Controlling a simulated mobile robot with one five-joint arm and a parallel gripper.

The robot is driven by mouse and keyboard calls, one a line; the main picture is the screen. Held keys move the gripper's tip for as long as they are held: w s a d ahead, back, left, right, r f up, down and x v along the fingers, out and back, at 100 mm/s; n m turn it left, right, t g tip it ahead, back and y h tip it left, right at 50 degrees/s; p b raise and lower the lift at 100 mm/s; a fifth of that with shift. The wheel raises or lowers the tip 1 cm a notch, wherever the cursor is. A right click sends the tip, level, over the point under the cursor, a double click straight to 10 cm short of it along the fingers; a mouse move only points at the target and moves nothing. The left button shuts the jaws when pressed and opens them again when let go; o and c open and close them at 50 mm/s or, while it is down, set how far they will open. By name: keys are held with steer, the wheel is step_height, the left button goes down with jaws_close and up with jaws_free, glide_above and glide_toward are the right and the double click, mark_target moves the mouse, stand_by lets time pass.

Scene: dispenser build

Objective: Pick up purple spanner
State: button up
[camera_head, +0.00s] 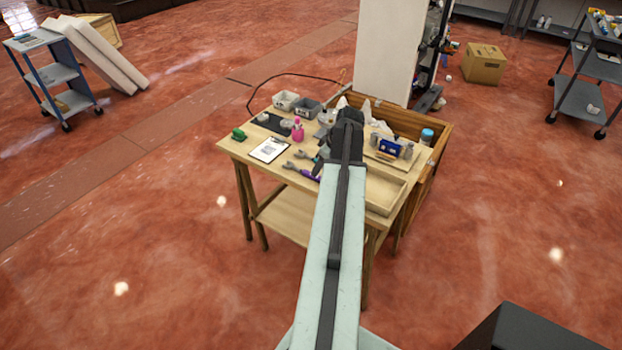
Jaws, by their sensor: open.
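The purple spanner (309,175) lies on the wooden table (242,152) near its front edge, left of my arm. Its purple handle shows; its right end is close to or partly behind my arm. Grey tool ends lie just left of and above it, and I cannot tell which belong to it. My gripper (323,154) is at the end of my outstretched arm, over the table and close to the spanner. It is open, with nothing seen in it. The fingertips are small and dark, and the arm hides part of the table.
A clipboard (269,150), a green object (238,134), a pink bottle (297,130) and grey bins (286,101) stand on the table's left. A blue item (389,147) and an empty wooden tray (384,191) lie right of my arm. The floor around is open.

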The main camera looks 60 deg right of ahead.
mark_target(304, 172)
steer(key=b+x, duration=0.5)
steer(key=shift+d+f, duration=0.15)
steer(key=shift+f, duration=0.1)
steer(key=shift+s+r, duration=0.1)
steer(key=shift+r, duration=0.1)
jaws_close()
stand_by(0.9)
